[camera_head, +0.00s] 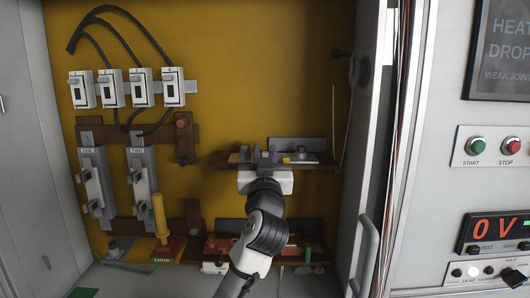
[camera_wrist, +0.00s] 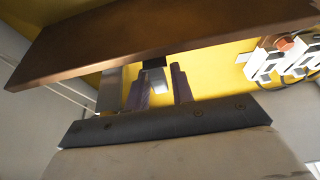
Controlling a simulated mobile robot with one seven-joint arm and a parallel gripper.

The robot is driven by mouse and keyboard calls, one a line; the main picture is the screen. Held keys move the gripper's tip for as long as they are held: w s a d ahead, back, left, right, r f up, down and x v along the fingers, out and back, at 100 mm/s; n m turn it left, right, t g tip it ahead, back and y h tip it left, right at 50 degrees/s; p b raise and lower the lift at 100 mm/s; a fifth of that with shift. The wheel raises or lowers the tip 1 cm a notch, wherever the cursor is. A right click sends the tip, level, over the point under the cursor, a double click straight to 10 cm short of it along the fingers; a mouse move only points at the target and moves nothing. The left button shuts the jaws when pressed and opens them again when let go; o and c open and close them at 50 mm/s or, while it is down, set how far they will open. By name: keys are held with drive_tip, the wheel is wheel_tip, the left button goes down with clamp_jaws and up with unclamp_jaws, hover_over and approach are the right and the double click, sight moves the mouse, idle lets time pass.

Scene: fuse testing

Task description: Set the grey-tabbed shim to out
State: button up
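My gripper (camera_head: 265,154) is at the brown shelf (camera_head: 218,163) in the middle of the cabinet, its two purplish fingers apart. In the wrist view, my fingers (camera_wrist: 160,88) point toward the same shelf (camera_wrist: 150,38). A small block with a dark base and light grey face (camera_wrist: 157,78), perhaps the grey shim tab, shows between or just beyond them; I cannot tell whether they touch it. In the head view my gripper hides that part of the shelf. A yellow piece (camera_head: 300,158) sits just right of my gripper.
A grey plate (camera_head: 298,145) stands behind the shelf's right part. White switches with black cables (camera_head: 140,88) and grey holders (camera_head: 95,180) are at left. A yellow handle (camera_head: 159,215) stands below left. A lower red-brown shelf (camera_head: 225,243) lies beneath my arm.

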clamp_jaws()
drive_tip(key=s+b, duration=0.1)
drive_tip(key=s, duration=0.2)
drive_tip(key=shift+s, duration=0.15)
idle(0.3)
unclamp_jaws()
